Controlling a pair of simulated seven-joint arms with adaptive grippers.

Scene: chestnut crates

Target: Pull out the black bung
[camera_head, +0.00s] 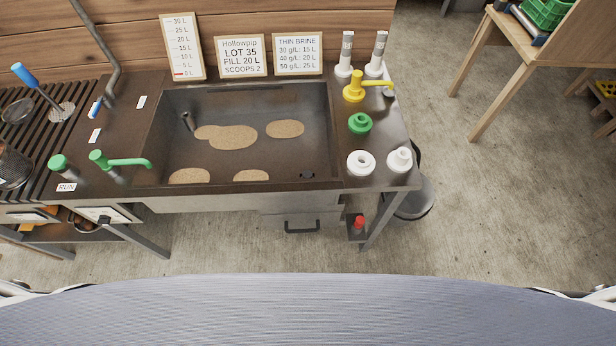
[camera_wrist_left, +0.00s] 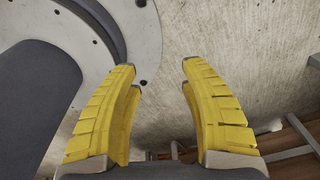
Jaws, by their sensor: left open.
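A small black bung (camera_head: 307,175) appears to sit low at the front right of the sink (camera_head: 165,135); it is dark and small, so its exact shape is hard to tell. My left gripper (camera_wrist_left: 158,70) shows in the left wrist view with its two yellow fingers apart and nothing between them. That view shows concrete floor beyond the fingers, away from the sink. Neither gripper shows in the head view, and my right gripper is in no view.
A green tap (camera_head: 130,161) reaches over the sink's left edge. A yellow tap (camera_head: 355,86), a green fitting (camera_head: 360,123) and white fittings (camera_head: 361,162) stand on the right ledge. Several tan patches lie in the sink. Signs (camera_head: 240,56) stand behind it.

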